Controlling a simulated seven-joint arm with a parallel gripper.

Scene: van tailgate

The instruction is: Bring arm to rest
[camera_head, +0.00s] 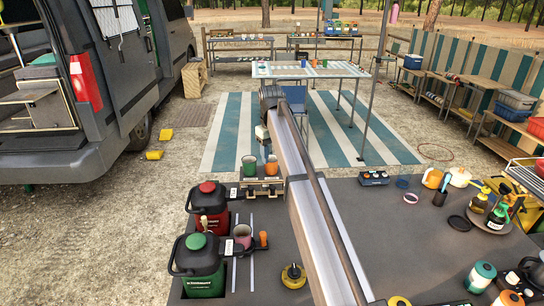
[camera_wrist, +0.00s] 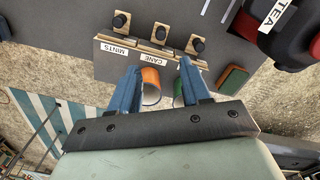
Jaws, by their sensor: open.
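My gripper (camera_wrist: 158,78) shows in the wrist view with its two blue fingers spread apart and nothing gripped between them. Beyond the fingers are an orange cup (camera_wrist: 151,88) and a green cup (camera_wrist: 179,92), partly hidden by the right finger. In the head view the green cup (camera_head: 249,165) and orange cup (camera_head: 271,164) stand side by side at the far edge of the dark counter (camera_head: 400,225). My arm reaches out over the counter toward its far edge. It hides part of the counter, and the fingers are not clear in the head view.
A labelled box (camera_wrist: 150,57) with several knobs is near the cups. A red-lidded dispenser (camera_head: 208,200) and green-lidded dispenser (camera_head: 199,265) stand left of my arm. Kettles, bottles and jars crowd the right side. A striped table (camera_head: 310,70) stands beyond.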

